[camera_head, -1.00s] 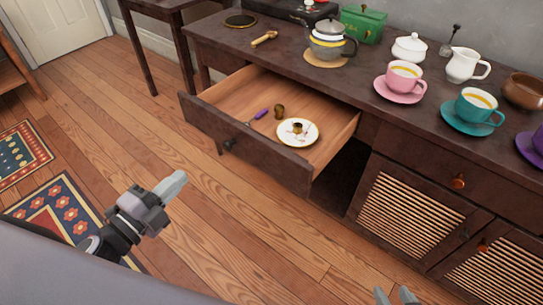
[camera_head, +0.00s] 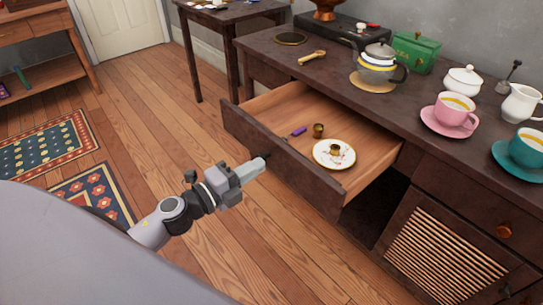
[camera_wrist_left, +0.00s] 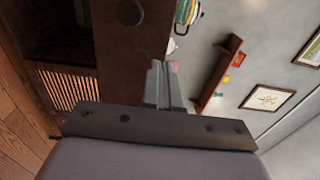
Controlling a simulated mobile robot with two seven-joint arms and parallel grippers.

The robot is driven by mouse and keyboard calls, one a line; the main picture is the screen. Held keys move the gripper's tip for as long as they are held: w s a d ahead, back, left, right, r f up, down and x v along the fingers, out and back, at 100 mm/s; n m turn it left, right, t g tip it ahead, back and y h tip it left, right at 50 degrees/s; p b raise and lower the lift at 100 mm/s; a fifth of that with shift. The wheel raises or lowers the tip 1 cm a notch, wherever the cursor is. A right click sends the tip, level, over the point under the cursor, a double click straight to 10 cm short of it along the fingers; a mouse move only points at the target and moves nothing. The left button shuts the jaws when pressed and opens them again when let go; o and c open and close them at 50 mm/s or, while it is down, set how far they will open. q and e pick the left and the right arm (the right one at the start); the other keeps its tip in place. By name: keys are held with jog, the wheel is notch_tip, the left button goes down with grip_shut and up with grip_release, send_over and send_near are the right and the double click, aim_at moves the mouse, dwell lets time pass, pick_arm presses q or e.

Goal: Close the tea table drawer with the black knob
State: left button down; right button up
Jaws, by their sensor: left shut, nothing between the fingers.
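The tea table drawer (camera_head: 310,183) is pulled out, its dark front facing my left arm. A black knob (camera_wrist_left: 130,12) shows on the dark front at the top of the left wrist view. In the head view the knob is mostly hidden behind my gripper's tip. My left gripper (camera_head: 257,168) is shut and empty, its fingertips close in front of the drawer front near the knob. I cannot tell whether they touch. The fingers also show in the wrist view (camera_wrist_left: 163,85). My right gripper is not in view.
The drawer holds a white plate (camera_head: 346,163), a small brass cup (camera_head: 318,130) and a purple-handled tool (camera_head: 298,132). A teapot (camera_head: 376,65), a green box (camera_head: 415,52) and a pink cup (camera_head: 455,110) stand on the tea table (camera_head: 320,75). Floor is clear before the drawer.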

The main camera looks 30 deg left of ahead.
aim_at(281, 152)
pick_arm(q)
jog(key=x, duration=0.3)
jog(key=shift+w+d, duration=0.1)
jog(key=shift+w, duration=0.2)
jog(key=shift+x, duration=0.85)
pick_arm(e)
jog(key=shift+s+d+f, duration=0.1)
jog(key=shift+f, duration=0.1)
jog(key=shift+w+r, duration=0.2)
pick_arm(q)
jog(key=shift+w, duration=0.15)
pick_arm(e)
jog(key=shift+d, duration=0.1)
